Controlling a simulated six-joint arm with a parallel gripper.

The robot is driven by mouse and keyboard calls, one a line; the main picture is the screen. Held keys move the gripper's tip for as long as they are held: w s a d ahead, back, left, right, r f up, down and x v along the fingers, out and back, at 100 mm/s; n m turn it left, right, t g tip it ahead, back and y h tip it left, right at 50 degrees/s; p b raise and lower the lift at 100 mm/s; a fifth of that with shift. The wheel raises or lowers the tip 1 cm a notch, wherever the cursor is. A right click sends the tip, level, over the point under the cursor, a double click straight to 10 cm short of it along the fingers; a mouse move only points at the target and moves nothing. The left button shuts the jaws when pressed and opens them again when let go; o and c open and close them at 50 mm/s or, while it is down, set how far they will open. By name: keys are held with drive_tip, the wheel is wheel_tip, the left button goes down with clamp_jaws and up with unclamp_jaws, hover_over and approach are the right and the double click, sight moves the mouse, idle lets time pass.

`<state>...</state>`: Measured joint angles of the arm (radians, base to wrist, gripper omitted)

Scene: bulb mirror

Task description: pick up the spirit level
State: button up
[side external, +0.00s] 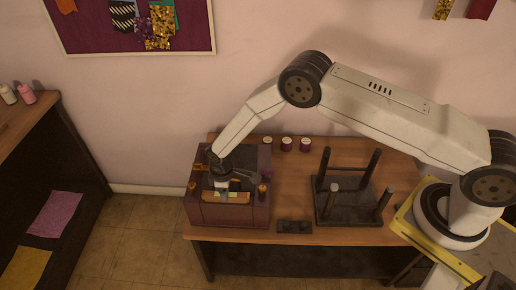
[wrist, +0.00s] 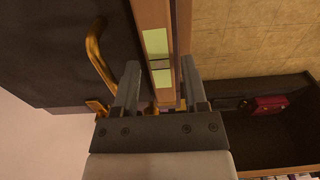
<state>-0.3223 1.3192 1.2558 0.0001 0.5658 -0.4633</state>
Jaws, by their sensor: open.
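The spirit level (wrist: 157,42) looks like a wooden bar with pale green vial windows in the wrist view. It runs from the top edge down between the two fingers of my gripper (wrist: 160,72), which is open. The right finger is close along the bar's right side, and a gap shows on the left. I cannot tell whether either finger touches it. In the side view my gripper (side external: 222,183) is down at the dark maroon toolbox (side external: 205,214), where a small orange-tan piece, likely the level (side external: 238,197), shows. Much of it is hidden.
The toolbox has brass-coloured fittings, and a curved brass handle (wrist: 100,55) shows left of my fingers. A dark stand with upright posts (side external: 345,208), a small dark block (side external: 294,227) and several small jars (side external: 286,144) share the wooden table (side external: 290,185).

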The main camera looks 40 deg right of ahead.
drive_tip(key=shift+f, duration=0.55)
clamp_jaws()
drive_tip(key=shift+r, duration=0.1)
